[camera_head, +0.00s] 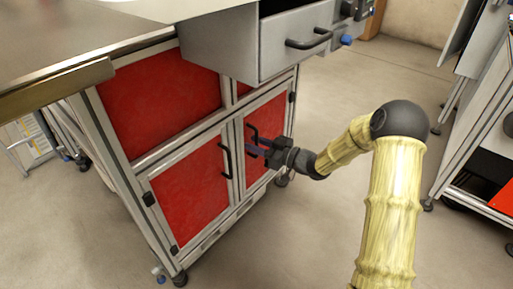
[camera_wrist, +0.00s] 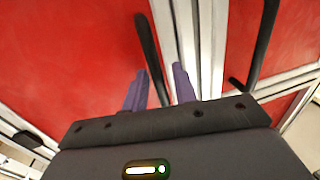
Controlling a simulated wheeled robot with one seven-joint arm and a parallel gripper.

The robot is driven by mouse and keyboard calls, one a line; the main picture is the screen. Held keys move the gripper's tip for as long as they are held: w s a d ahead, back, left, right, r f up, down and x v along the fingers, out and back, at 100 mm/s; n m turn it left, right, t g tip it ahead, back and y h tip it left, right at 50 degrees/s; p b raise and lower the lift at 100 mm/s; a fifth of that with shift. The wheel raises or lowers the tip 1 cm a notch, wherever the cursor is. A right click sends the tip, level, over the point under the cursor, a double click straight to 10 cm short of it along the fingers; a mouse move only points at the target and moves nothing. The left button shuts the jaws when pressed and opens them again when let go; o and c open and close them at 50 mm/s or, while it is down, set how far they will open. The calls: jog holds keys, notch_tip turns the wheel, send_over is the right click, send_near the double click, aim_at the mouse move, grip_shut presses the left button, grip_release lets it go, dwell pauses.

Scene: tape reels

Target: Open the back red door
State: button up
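The back red door (camera_head: 277,123) is the right one of two lower cabinet doors and looks shut. Its black bar handle (camera_head: 252,131) stands beside the grey post between the doors. My gripper (camera_head: 260,147) is at this handle in the head view. In the wrist view, my two purple fingertips (camera_wrist: 159,82) are spread apart. The back door's handle (camera_wrist: 149,50) shows between them, with gaps on both sides. The gripper looks open. Whether the handle is deep between the fingers is hard to tell.
The front red door (camera_head: 190,195) is shut, and its handle (camera_head: 226,160) is close to my gripper; it also shows in the wrist view (camera_wrist: 263,42). A grey drawer (camera_head: 265,45) hangs open above. Another workbench stands at right (camera_head: 490,150). Floor (camera_head: 320,215) before the doors is clear.

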grip_shut()
jog(key=shift+d, duration=0.15)
